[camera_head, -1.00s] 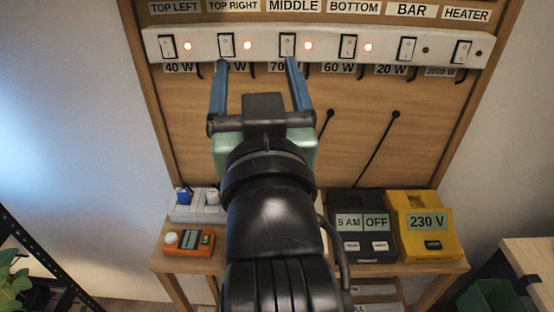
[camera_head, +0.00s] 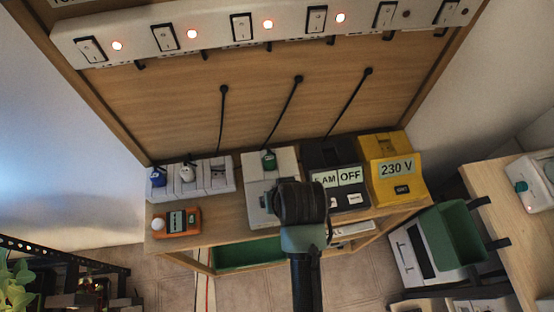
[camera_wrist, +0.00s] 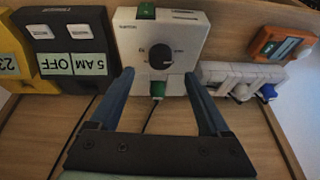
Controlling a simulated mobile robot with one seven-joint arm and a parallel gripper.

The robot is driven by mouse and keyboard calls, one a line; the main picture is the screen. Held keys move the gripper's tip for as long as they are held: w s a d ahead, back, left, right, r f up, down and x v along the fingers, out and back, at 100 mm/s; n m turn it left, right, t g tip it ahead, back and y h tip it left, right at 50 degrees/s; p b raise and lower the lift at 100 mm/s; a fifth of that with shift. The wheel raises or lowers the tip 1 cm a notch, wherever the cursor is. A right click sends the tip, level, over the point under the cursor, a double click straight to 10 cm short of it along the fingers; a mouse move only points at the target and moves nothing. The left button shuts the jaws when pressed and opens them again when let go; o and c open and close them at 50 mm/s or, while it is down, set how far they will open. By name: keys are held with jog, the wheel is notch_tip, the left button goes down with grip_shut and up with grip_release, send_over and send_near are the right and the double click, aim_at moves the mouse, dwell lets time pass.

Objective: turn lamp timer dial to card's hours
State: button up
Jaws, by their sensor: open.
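The white timer box (camera_wrist: 190,45) with its round black dial (camera_wrist: 160,56) is at the top middle of the wrist view. A light pointer mark may show on the dial, but the scale around it is too small to read. My gripper (camera_wrist: 158,76) is open, its two blue fingers apart and pointing at the box, one to each side of the dial; whether they touch anything I cannot tell. In the head view my wrist covers much of the timer box (camera_head: 258,190), and the fingers and dial are hidden. I see no card that I can identify.
A dark box (camera_head: 336,160) reading "5 AM" and "OFF" and a yellow 230 V box (camera_head: 392,150) stand right of the timer. A white socket strip (camera_head: 215,172) and an orange meter (camera_head: 177,222) are at left. Black cables run up the wooden backboard (camera_head: 170,110).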

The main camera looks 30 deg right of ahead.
jog(key=shift+p+x, duration=0.35)
jog(key=shift+x, duration=3.2)
jog(key=shift+r, duration=0.1)
grip_shut()
